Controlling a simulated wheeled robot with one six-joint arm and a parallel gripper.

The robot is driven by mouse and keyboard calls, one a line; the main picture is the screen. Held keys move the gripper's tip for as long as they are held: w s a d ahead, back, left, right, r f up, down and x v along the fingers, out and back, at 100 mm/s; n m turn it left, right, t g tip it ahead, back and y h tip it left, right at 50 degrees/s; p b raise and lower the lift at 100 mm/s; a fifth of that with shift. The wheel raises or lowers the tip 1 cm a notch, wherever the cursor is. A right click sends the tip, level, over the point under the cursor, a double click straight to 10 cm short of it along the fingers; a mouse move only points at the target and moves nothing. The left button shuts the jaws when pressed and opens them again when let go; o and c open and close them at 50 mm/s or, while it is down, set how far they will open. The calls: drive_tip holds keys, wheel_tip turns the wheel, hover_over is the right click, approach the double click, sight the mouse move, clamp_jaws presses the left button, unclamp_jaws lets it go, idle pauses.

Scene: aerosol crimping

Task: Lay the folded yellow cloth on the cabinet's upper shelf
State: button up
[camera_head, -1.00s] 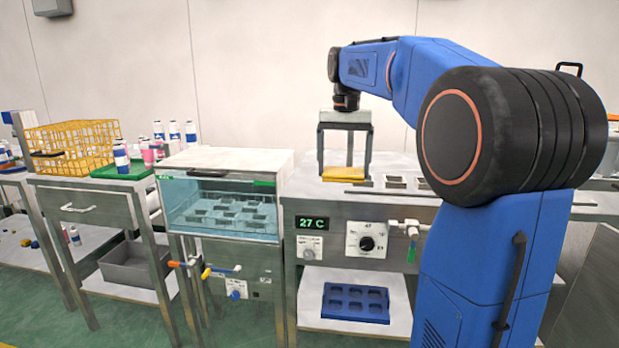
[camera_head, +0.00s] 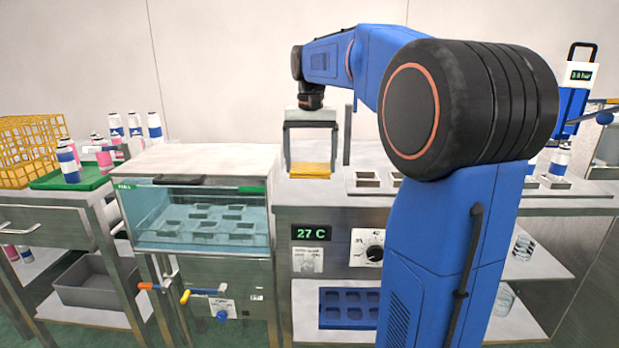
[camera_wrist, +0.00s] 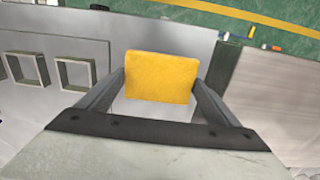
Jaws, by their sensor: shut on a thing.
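The folded yellow cloth (camera_head: 310,170) is between the two fingers of my gripper (camera_head: 311,165), above the left end of the steel bench top. In the wrist view the cloth (camera_wrist: 161,77) shows as a flat yellow rectangle with a gripper finger at each side. My gripper (camera_wrist: 160,92) is shut on it. From these views I cannot tell how far the cloth is above the bench. No cabinet with an upper shelf can be made out for certain.
A clear water bath (camera_head: 200,215) with a white lid stands left of the bench. Square holders (camera_head: 366,181) sit on the bench top right of the cloth. A yellow wire basket (camera_head: 30,150) and several bottles stand at left. A blue tray (camera_head: 348,308) lies on the lower shelf.

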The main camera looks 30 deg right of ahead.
sight(311, 190)
drive_tip(key=shift+f, duration=2.35)
drive_tip(key=shift+f, duration=0.1)
drive_tip(key=o, duration=0.9)
wheel_tip(311, 190, up, 12)
drive_tip(key=shift+f, duration=0.2)
drive_tip(key=shift+r, duration=0.35)
drive_tip(key=shift+s, duration=0.1)
